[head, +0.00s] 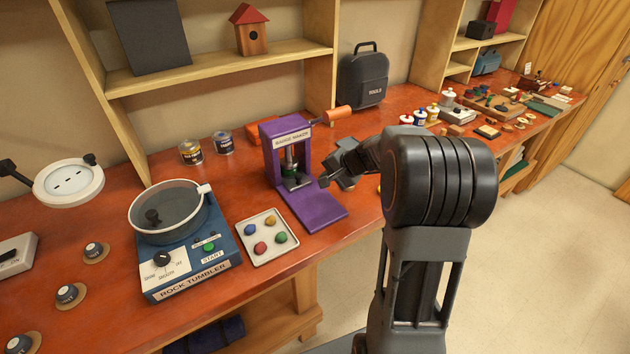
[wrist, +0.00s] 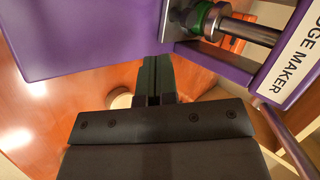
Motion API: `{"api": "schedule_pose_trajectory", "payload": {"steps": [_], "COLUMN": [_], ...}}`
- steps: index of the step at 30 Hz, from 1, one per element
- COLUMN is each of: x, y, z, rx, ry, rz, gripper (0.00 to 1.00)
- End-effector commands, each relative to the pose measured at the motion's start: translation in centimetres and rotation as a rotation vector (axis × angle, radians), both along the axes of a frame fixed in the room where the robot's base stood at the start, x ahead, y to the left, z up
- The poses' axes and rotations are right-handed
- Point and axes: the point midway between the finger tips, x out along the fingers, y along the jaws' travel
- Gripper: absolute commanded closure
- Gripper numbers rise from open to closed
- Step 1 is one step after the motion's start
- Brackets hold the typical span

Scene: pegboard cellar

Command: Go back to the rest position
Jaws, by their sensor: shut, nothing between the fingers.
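My gripper (head: 325,181) is at the right side of the purple badge maker (head: 273,140), just above the red-brown bench. In the wrist view its dark fingers (wrist: 155,92) are together with nothing between them. The badge maker's purple base and frame (wrist: 85,35) fill the top of that view, with its metal plunger and green ring (wrist: 207,20) close by. I cannot tell whether my fingers touch the badge maker.
A rock tumbler (head: 185,265) and a white tray (head: 267,236) of coloured stones stand left of the badge maker. Tins (head: 191,152) and a tool case (head: 363,78) stand behind. More crafts crowd the bench's far right. The floor (head: 540,250) at right is clear.

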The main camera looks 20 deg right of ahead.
Motion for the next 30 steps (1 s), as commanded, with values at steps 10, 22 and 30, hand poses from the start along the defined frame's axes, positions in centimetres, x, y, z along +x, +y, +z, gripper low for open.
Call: {"api": "schedule_pose_trajectory", "payload": {"steps": [10,22,30], "x": [-3.1,-4.8,-14.8], "y": [-2.4,-3.2,1.2], "z": [3.9,3.6,0.4], "rx": [-0.001,-0.031,-0.401], "ry": [0.001,0.055,0.249], "rz": [0.0,0.01,0.305], "gripper": [1.0,1.0,1.0]}}
